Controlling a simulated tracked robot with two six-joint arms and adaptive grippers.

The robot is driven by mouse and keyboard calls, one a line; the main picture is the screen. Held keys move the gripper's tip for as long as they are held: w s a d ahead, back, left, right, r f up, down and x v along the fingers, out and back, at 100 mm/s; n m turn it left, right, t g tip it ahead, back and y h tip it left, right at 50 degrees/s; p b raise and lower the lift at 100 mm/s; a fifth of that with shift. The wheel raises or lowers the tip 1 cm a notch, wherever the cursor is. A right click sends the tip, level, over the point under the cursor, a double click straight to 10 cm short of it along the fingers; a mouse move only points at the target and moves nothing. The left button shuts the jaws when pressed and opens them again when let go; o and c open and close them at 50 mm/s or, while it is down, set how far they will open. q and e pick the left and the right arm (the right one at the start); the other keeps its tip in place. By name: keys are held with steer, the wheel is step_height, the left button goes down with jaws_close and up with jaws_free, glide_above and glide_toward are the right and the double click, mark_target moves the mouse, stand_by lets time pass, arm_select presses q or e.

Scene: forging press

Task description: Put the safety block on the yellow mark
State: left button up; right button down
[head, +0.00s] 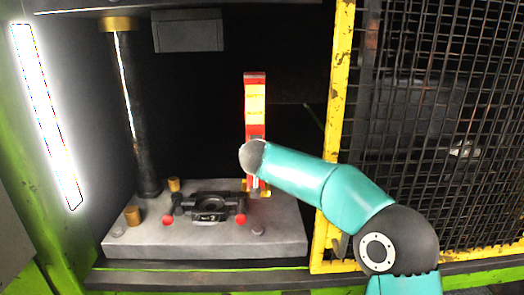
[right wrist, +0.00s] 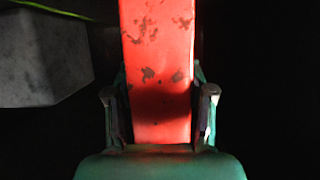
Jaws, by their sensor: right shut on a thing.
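The safety block (head: 255,95) is a tall red bar with a lit yellow-orange band, standing upright at the right of the press bed in the head view. Its worn red face (right wrist: 157,50) fills the middle of the right wrist view. My right gripper (right wrist: 160,100) is shut on it, a finger at each side. In the head view my right wrist hides the block's lower part and most of the gripper. Bits of the yellow mark (head: 267,190) show around the block's foot. I cannot tell whether the foot touches the bed. My left gripper is not in view.
The grey press bed (head: 150,240) carries a dark die (head: 210,207) with red-ended handles, left of the block. A dark column (head: 130,110) stands at the left, with the upper ram (head: 188,32) above. A yellow-framed mesh guard (head: 430,130) stands at the right.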

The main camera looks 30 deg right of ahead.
stand_by(0.9)
steer(key=shift+c, duration=1.6)
jaws_free()
steer(key=shift+s+f, duration=0.1)
steer(key=shift+s, duration=0.05)
